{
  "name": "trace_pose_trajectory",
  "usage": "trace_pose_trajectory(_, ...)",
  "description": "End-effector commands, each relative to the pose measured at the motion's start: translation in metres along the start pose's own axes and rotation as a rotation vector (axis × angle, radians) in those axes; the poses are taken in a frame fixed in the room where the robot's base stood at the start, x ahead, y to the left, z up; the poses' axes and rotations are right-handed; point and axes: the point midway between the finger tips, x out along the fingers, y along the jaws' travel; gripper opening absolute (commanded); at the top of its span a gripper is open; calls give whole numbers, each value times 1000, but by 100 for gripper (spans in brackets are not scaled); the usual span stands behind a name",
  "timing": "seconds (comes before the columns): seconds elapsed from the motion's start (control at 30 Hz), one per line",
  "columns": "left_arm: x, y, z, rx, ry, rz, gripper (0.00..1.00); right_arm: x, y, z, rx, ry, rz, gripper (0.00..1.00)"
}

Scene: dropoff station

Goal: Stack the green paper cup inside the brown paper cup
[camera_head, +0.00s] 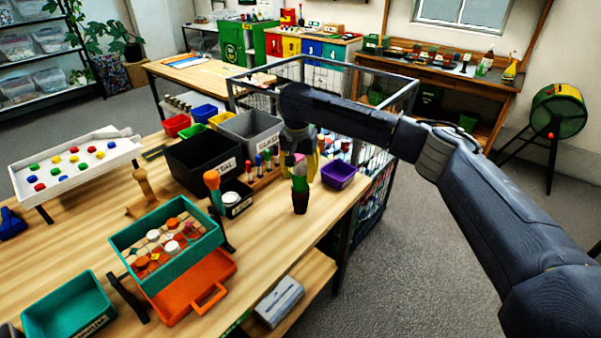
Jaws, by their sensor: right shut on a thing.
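The green paper cup (300,183) is held in my right gripper (300,168), whose fingers point down around it near the table's right edge. The brown paper cup (300,204) stands upright on the table directly below the green one. The green cup's lower end meets the brown cup's rim in the picture; I cannot tell how far inside it sits. My left gripper is not in view.
A purple bin (339,176) stands close to the right of the cups. Bare wood (265,240) lies in front of the cups.

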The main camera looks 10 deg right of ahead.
Motion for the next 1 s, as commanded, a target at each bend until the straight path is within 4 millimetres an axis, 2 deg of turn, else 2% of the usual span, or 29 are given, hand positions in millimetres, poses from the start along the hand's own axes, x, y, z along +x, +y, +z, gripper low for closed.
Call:
trace_pose_trajectory(0.27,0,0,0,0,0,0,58,0,0,0,0,0,0,31)
trace_pose_trajectory(0.3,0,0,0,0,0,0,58,0,0,0,0,0,0,45)
trace_pose_trajectory(0.5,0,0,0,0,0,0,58,0,0,0,0,0,0,68)
trace_pose_trajectory(1.0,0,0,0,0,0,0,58,0,0,0,0,0,0,69)
